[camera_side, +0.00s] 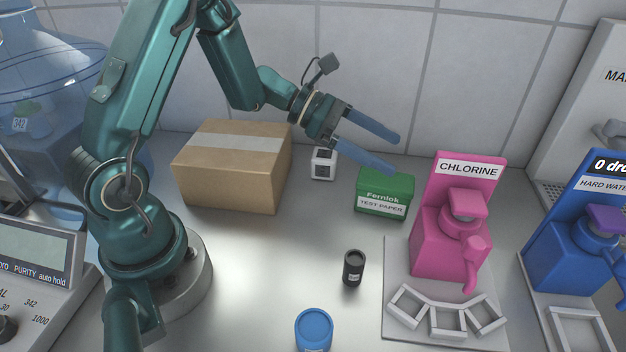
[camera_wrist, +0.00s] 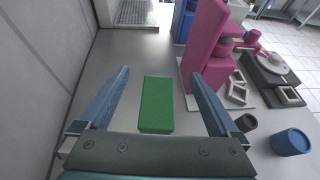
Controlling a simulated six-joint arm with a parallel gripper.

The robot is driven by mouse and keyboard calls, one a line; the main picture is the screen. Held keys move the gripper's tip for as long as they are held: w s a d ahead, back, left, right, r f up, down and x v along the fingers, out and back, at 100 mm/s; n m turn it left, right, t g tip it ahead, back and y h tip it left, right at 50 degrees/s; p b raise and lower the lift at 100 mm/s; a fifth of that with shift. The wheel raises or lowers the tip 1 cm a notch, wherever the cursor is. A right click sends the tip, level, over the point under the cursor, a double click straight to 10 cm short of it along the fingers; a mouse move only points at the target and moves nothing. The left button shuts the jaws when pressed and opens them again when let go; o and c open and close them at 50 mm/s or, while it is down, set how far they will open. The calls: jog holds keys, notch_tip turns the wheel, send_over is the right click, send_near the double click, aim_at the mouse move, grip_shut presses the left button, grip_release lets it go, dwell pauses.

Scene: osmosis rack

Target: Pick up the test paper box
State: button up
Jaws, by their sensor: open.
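The test paper box (camera_side: 384,193) is a small green box with a white label, standing on the counter left of the pink chlorine unit. In the wrist view the green box (camera_wrist: 156,104) lies between the two fingers, seen from above. My gripper (camera_side: 396,155) has blue fingers spread apart and is empty. In the side view it is above and behind the box, tilted down to the right, not touching it. In the wrist view my gripper's fingertips (camera_wrist: 160,72) reach to either side of the box.
The pink chlorine unit (camera_side: 452,230) stands right of the box, with a blue unit (camera_side: 570,240) beyond. A cardboard box (camera_side: 232,165) and small white cube (camera_side: 323,164) are to the left. A black vial (camera_side: 353,268) and blue-lidded jar (camera_side: 314,329) stand in front. The tiled wall (camera_side: 440,70) is close behind.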

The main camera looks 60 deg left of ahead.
aim_at(379, 178)
notch_tip(379, 178, down, 6)
jog(key=x, duration=0.5)
grip_shut()
dwell(0.5)
jog(key=shift+r, duration=0.2)
